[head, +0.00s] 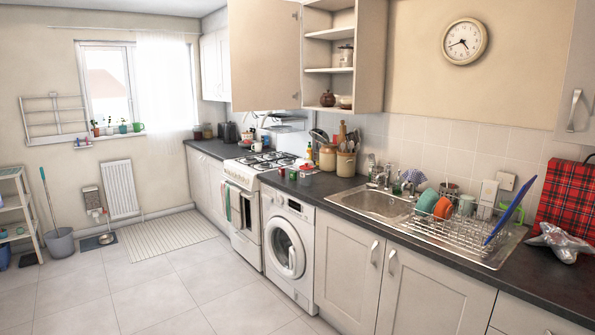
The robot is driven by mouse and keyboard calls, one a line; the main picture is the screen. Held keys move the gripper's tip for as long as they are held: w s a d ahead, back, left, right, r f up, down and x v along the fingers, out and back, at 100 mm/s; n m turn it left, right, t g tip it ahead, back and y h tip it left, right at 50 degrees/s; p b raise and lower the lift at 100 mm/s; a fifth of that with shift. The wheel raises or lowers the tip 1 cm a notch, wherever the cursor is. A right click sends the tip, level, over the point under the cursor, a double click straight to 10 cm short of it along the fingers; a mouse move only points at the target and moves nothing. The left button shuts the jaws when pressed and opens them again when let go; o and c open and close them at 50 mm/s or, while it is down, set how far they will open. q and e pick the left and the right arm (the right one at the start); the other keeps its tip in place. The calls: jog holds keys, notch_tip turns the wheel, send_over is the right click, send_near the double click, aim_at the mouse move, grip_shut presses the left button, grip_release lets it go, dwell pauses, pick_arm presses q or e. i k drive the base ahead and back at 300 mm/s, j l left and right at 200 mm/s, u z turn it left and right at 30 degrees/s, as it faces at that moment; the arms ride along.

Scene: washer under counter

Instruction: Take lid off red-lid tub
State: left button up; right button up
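Neither of my grippers is in view.
The washing machine (287,245) is under the counter with its door closed. Utensil crocks (346,163) stand right of the tub, then the sink (375,205) and a full dish rack (465,228). A wall cupboard door (264,55) hangs open above. The tiled floor (160,290) in front is clear.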

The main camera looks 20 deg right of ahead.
aim_at(306, 166)
jog(key=i+z, duration=0.15)
jog(key=i, duration=0.45)
jog(key=i+j+z, duration=0.15)
jog(key=i, duration=0.45)
jog(key=i+j+z, duration=0.15)
jog(key=i, duration=0.4)
